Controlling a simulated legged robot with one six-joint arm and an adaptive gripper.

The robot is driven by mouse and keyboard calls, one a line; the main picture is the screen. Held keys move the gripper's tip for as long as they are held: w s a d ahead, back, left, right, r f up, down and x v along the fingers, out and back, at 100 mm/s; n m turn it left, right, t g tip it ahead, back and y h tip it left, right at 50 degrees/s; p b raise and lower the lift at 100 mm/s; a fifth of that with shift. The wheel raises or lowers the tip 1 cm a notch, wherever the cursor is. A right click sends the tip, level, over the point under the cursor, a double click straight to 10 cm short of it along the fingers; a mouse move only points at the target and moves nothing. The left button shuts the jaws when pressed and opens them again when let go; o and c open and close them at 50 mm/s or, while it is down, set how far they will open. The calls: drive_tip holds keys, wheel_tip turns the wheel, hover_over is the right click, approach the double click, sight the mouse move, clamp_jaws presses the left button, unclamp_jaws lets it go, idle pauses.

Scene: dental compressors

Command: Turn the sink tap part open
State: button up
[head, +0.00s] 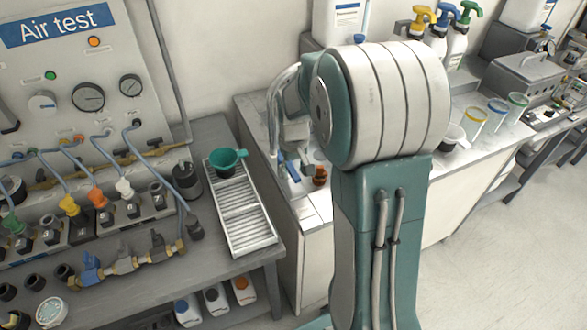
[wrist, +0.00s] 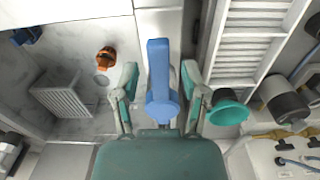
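A blue lever (wrist: 158,65) with a rounded hub stands in the middle of the wrist view; I take it for the sink tap's handle. My gripper (wrist: 160,78) is open, with one finger on each side of the lever. Gaps show between the lever and both fingers, so it does not appear gripped. The lever points toward the top of the wrist view. In the head view my arm covers much of the sink area, and small blue parts (head: 291,170) show beside it. The tap's spout and outlet cannot be made out clearly.
A green funnel (wrist: 228,107) lies close to the right finger, by a white slatted tray (wrist: 250,47). An orange-brown item (wrist: 106,58) and a grey ribbed piece (wrist: 62,98) lie left.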

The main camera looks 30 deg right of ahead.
clamp_jaws()
drive_tip(key=shift+d, duration=0.1)
drive_tip(key=d+n, duration=0.1)
drive_tip(key=n, duration=0.1)
drive_tip(key=d+n, duration=0.1)
drive_tip(key=n, duration=0.1)
drive_tip(key=shift+w, duration=0.1)
drive_tip(key=shift+w+d+n, duration=0.25)
drive_tip(key=shift+d+n, duration=0.25)
drive_tip(key=shift+n, duration=0.65)
drive_tip(key=shift+w+d+n, duration=0.25)
drive_tip(key=shift+d+n, duration=0.2)
drive_tip(key=shift+n, duration=0.7)
drive_tip(key=shift+o, duration=1.5)
unclamp_jaws()
drive_tip(key=shift+w, duration=0.1)
